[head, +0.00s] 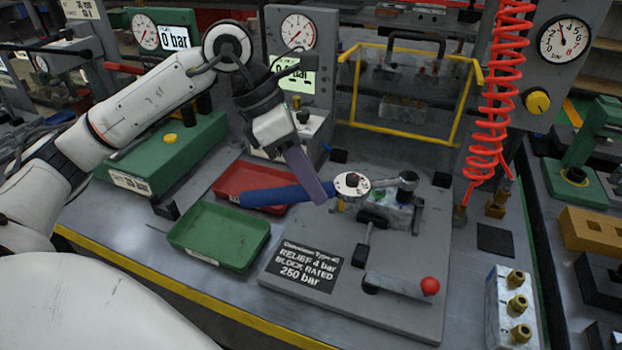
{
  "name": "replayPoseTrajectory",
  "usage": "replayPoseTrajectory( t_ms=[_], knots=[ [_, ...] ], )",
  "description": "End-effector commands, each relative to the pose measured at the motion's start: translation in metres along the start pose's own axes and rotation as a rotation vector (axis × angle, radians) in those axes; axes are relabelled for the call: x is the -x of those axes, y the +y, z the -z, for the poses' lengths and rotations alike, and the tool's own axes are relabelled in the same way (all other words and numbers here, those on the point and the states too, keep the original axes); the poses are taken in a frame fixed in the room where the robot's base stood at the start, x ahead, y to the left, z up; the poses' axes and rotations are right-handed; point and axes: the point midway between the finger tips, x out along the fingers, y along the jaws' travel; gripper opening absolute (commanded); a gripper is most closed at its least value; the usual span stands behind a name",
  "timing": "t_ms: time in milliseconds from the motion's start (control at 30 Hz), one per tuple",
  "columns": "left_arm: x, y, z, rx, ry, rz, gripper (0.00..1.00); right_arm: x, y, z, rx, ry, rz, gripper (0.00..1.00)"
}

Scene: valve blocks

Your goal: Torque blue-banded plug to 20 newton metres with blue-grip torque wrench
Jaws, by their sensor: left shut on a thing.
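The torque wrench has a blue grip (275,196) and a round silver head (352,185) with a dark centre. It lies roughly level over the grey fixture plate. My left gripper (316,190) comes down from above and is shut on the wrench near where the grip meets the head. A metal valve block (390,212) sits clamped in the fixture under the wrench's right end. A dark round piece (408,180) stands at that end. A blue-green patch shows on the block, but I cannot make out the blue-banded plug clearly. My right gripper is out of view.
A green tray (218,262) and a red tray (226,182) lie left of the fixture. A lever with a red knob (430,286) is at the fixture's front. A red coiled hose (490,110) hangs at right. A yellow-framed guard (345,80) stands behind. Another block with brass fittings (518,306) is front right.

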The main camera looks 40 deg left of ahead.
Motion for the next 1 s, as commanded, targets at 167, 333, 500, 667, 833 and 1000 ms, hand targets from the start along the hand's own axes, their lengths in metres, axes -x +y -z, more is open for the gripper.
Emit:
replayPoseTrajectory(
  t_ms=[167,333,500,667,833,1000],
  knots=[
    [0.008,-0.001,-0.005,-0.001,-0.005,-0.001,0.0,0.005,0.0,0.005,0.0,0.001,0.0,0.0],
    [0.011,-0.002,-0.006,-0.001,-0.004,-0.001,0.0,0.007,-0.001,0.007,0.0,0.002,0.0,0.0],
    [0.018,-0.003,-0.009,-0.001,-0.005,-0.001,0.0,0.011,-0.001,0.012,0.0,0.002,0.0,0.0],
    [0.035,-0.006,-0.017,-0.001,-0.005,-0.001,0.0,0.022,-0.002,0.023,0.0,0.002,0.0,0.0],
    [0.052,-0.009,-0.025,-0.002,-0.005,-0.001,0.0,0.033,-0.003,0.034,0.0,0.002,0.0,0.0],
    [0.068,-0.012,-0.032,-0.001,-0.005,-0.001,0.0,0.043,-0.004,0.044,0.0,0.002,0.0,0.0]
  ],
)
